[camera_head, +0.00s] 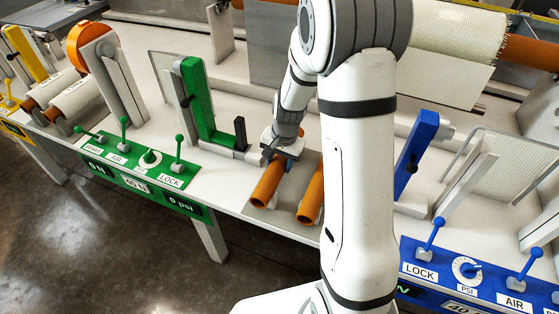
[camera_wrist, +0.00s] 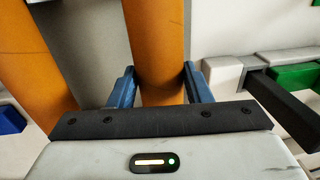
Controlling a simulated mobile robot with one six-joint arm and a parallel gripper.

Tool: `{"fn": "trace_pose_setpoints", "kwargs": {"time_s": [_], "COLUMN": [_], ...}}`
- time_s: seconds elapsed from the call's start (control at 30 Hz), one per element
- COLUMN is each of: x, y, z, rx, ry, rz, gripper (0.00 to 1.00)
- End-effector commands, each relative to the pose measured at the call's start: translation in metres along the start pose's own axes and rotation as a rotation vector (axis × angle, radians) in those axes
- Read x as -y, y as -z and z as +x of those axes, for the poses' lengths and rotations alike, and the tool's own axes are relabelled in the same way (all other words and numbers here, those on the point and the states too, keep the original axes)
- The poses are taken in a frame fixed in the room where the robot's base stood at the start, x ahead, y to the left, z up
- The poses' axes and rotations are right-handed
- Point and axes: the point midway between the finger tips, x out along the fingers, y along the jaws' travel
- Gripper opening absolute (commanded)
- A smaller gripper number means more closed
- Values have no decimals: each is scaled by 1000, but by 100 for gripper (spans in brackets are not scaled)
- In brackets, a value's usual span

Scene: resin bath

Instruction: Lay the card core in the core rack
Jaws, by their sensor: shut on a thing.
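A brown-orange card core (camera_head: 268,184) is a plain tube in the head view, with its near end towards me. My gripper (camera_head: 282,150) comes down over its far part. In the wrist view the core (camera_wrist: 155,40) runs between the two blue fingers of my gripper (camera_wrist: 159,82), which are shut on its sides. A second, similar core (camera_head: 311,203) lies to its right, nearly parallel, and shows at the left of the wrist view (camera_wrist: 32,65). Both are over the grey core rack (camera_head: 287,207). I cannot tell whether the held core touches the rack.
A green upright bracket (camera_head: 197,108) with a dark post (camera_head: 240,134) stands left of my gripper. A green lever panel (camera_head: 145,180) lies at the front left. A blue bracket (camera_head: 414,150) and blue lever panel (camera_head: 475,280) are at the right. My arm hides the middle.

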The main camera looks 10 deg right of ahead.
Motion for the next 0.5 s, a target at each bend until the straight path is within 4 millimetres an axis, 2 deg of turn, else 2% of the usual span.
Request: {"fn": "trace_pose_setpoints", "kwargs": {"time_s": [0.03, 0.07, 0.33, 0.5], "x": [0, 0, 0, 0], "y": [0, 0, 0, 0], "z": [0, 0, 0, 0], "rx": [0, 0, 0, 0], "ry": [0, 0, 0, 0], "rz": [0, 0, 1, 1], "gripper": [18, 47, 69, 70]}}
